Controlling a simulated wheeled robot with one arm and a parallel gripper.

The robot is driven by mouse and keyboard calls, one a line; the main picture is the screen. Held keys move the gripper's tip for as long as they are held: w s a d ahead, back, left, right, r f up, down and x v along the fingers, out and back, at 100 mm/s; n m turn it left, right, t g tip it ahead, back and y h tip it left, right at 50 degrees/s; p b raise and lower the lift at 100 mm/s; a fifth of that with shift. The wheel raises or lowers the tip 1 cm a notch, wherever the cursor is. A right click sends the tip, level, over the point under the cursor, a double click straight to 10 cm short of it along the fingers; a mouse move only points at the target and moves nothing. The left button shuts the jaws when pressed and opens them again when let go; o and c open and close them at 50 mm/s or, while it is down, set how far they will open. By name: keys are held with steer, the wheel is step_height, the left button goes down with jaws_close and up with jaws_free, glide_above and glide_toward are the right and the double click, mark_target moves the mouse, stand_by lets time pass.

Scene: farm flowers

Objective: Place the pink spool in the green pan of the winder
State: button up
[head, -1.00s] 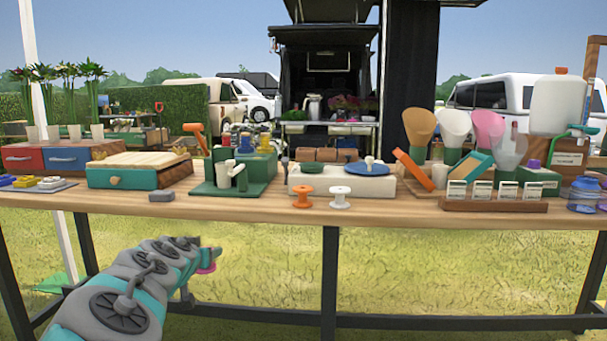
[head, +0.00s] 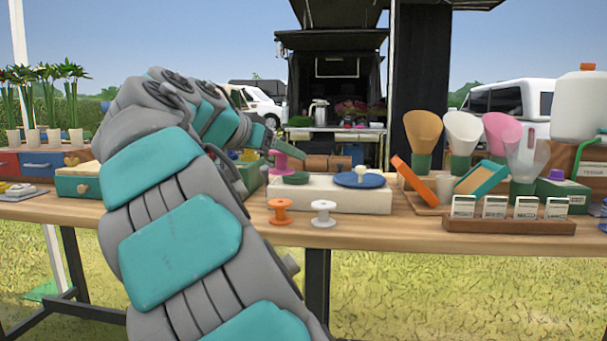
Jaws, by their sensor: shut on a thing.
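The winder (head: 345,199) is a long white block on the table with a small green pan (head: 297,179) on its left and a blue disc (head: 360,180) with a white knob on its right. My gripper (head: 277,152) is shut on the pink spool (head: 286,161). It holds the spool just above or behind the left side of the green pan; I cannot tell whether they touch. My arm comes from the lower left and hides the table left of the winder.
An orange spool (head: 280,211) and a white spool (head: 323,213) stand in front of the winder. A wooden drawer box (head: 78,182) is at left.

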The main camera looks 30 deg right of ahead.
steer(key=w+d+p, duration=0.1)
steer(key=w+d, duration=0.2)
steer(key=w, duration=0.1)
steer(key=w+d+f, duration=0.1)
steer(key=w+d, duration=0.2)
steer(key=w, duration=0.1)
steer(key=w+d+p, duration=0.1)
steer(key=w+d, duration=0.1)
steer(key=w, duration=0.2)
steer(key=shift+d+f+p, duration=0.15)
steer(key=shift+d+p, duration=0.2)
steer(key=shift+d, duration=0.05)
steer(key=shift+w+d+f, duration=0.1)
steer(key=shift+w+f, duration=0.05)
steer(key=shift+f+b, duration=0.4)
steer(key=shift+f, duration=1.3)
steer(key=shift+f, duration=0.1)
steer(key=o, duration=1.3)
steer(key=shift+a+r, duration=0.2)
steer(key=v, duration=1.1)
steer(key=shift+a+r, duration=0.1)
steer(key=shift+a, duration=0.1)
